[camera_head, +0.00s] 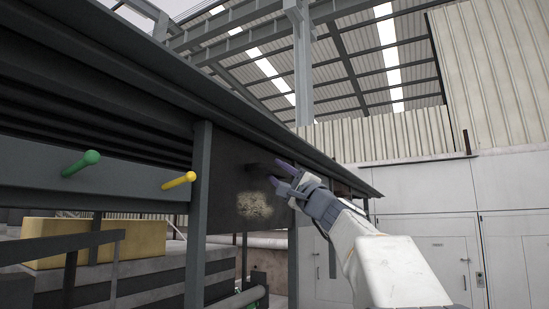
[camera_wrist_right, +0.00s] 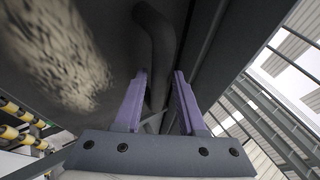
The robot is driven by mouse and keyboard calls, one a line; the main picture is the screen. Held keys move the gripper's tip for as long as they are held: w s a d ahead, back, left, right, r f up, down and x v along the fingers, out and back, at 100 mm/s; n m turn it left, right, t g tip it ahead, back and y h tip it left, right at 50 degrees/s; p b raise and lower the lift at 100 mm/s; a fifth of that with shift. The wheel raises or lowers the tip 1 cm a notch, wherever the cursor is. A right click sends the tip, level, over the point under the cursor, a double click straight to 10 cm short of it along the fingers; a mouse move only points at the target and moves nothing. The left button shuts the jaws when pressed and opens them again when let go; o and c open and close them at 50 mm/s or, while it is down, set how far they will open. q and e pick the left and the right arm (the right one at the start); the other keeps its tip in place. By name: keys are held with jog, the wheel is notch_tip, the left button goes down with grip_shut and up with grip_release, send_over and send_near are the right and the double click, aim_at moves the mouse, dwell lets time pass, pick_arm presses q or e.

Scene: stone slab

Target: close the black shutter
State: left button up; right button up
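The black shutter (camera_head: 228,172) is a dark panel below the roof edge, with a pale worn patch (camera_head: 254,206). A dark curved handle (camera_wrist_right: 158,45) on it shows in the right wrist view. My right gripper (camera_head: 276,174) has purple fingers and is in front of the panel, above the patch. In the right wrist view my right gripper (camera_wrist_right: 160,98) is open, with the handle lying in line with the gap between its fingers. I cannot tell whether the fingers touch the handle. My left gripper is not in view.
A green knob handle (camera_head: 82,163) and a yellow one (camera_head: 179,181) stick out from the grey beam (camera_head: 125,181) at the left. A grey post (camera_head: 199,215) stands left of the shutter. White wall cabinets (camera_head: 440,245) are at the right.

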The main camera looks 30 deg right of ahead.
jog(key=shift+p+x, duration=0.35)
jog(key=shift+x, duration=0.5)
grip_shut()
dwell(0.9)
